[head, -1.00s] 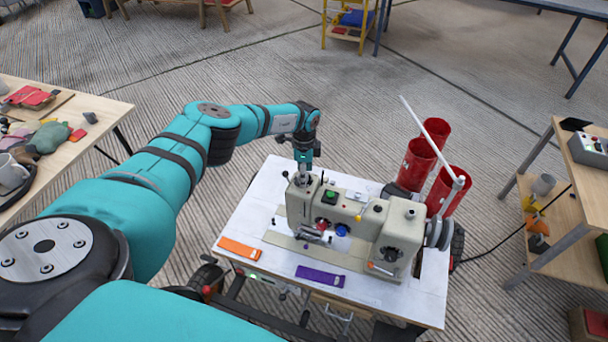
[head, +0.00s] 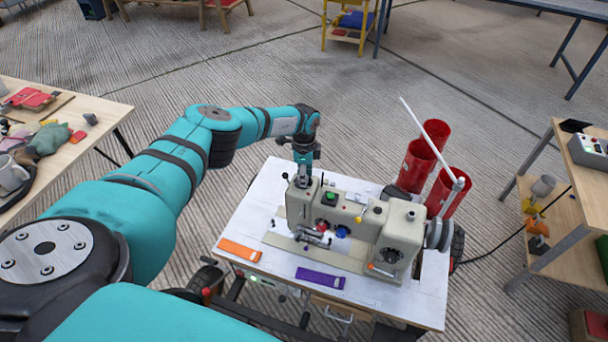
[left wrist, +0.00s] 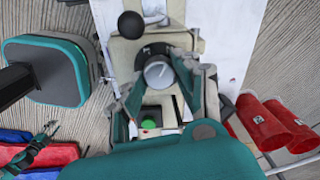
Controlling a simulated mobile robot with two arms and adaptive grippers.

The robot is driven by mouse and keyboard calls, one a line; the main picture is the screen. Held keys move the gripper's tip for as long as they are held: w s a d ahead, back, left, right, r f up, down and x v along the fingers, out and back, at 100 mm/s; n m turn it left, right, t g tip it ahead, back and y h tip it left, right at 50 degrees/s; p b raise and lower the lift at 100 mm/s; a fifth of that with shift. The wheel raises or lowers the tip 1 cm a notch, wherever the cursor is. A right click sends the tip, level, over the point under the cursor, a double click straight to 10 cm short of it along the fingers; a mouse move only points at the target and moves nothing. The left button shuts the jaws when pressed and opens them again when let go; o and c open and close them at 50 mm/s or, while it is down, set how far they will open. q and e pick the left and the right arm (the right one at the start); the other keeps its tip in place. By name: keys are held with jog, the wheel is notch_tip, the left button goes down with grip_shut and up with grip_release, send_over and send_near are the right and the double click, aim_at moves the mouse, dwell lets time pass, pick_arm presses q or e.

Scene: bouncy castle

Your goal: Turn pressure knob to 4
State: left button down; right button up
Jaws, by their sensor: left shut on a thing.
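A beige sewing machine (head: 355,230) stands on a white-topped table. My left gripper (head: 303,180) points down onto the top of the machine's left end. In the left wrist view the grey round pressure knob (left wrist: 158,73) has a dark collar and a pale pointer line. The fingers of my left gripper (left wrist: 159,68) lie on both sides of this knob and are shut on it. Scale numbers are not readable, so the knob's setting cannot be told. In the head view the gripper hides the knob. My right gripper is not in view.
A black ball-topped lever (left wrist: 131,25) is close beside the knob. A green button (head: 329,197) sits on the machine's top. Red cylinders (head: 416,165) stand behind the machine's right end. Orange (head: 240,249) and purple (head: 320,277) strips lie at the table's front.

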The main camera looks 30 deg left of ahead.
pick_arm(q)
jog(key=m, duration=1.1)
jog(key=shift+s, duration=0.1)
jog(key=m+b, duration=0.1)
jog(key=m, duration=0.4)
jog(key=shift+a+m, duration=0.1)
jog(key=shift+m, duration=0.3)
jog(key=m+b, duration=0.2)
jog(key=m, duration=0.1)
jog(key=shift+m, duration=0.3)
jog(key=shift+m+b, duration=0.5)
jog(key=shift+m, duration=1)
